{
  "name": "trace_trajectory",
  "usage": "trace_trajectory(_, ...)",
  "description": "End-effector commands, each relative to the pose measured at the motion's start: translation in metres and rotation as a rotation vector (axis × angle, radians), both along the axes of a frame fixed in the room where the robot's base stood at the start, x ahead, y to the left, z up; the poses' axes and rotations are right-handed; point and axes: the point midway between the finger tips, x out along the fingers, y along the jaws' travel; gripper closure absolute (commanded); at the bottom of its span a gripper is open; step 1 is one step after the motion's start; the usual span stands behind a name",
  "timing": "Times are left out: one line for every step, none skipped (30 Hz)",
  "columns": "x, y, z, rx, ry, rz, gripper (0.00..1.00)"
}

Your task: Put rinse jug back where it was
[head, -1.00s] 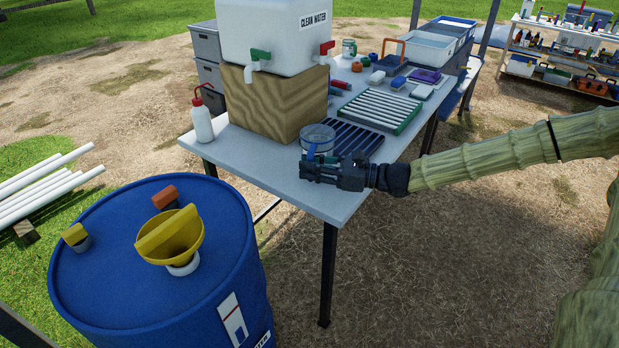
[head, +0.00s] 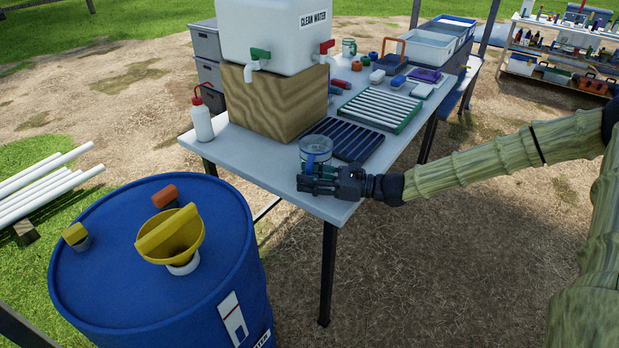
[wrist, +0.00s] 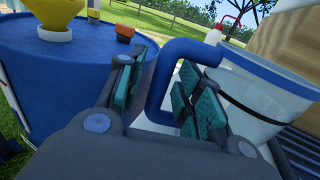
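The rinse jug (head: 314,150) is a clear jug with a blue rim and blue handle. It stands upright near the front end of the grey table (head: 268,180), in front of the wooden block. My gripper (head: 318,180) is at its near side, low over the table edge. In the wrist view the jug (wrist: 262,100) is at the right. My gripper's teal-padded fingers (wrist: 158,98) are spread apart, one on each side of the upright part of the handle (wrist: 158,80), with a gap visible. The jug's base is hidden behind my gripper in the head view.
A slotted dark rack (head: 345,138) lies just behind the jug. The wooden block (head: 270,105) carries the clean water tank (head: 275,35). A wash bottle (head: 202,120) stands at the left corner. The blue drum (head: 150,285) with a yellow funnel (head: 170,238) is at front left.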

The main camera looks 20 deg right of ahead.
Motion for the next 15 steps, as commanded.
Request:
trace_trajectory(0.0,0.0,0.0,0.0,0.0,0.0,0.64)
trace_trajectory(0.0,0.0,0.0,0.0,0.0,0.0,0.64)
trace_trajectory(0.0,0.0,0.0,0.0,0.0,0.0,0.64)
trace_trajectory(0.0,0.0,0.0,0.0,0.0,0.0,0.64)
trace_trajectory(0.0,0.0,0.0,0.0,0.0,0.0,0.64)
trace_trajectory(0.0,0.0,0.001,0.0,0.0,0.0,0.64)
trace_trajectory(0.0,0.0,0.001,0.0,0.0,0.0,0.64)
trace_trajectory(0.0,0.0,0.002,0.0,0.0,0.0,0.64)
trace_trajectory(0.0,0.0,0.004,0.0,0.0,0.0,0.64)
trace_trajectory(0.0,-0.001,0.005,0.0,0.0,0.0,0.64)
trace_trajectory(-0.001,-0.004,0.003,0.0,-0.001,-0.001,0.64)
trace_trajectory(-0.003,-0.007,0.003,0.0,-0.002,-0.001,0.64)
trace_trajectory(-0.005,-0.011,0.003,0.0,-0.002,-0.002,0.64)
trace_trajectory(-0.007,-0.014,0.003,0.0,-0.001,-0.003,0.64)
trace_trajectory(-0.01,-0.019,0.004,0.001,-0.003,-0.003,0.64)
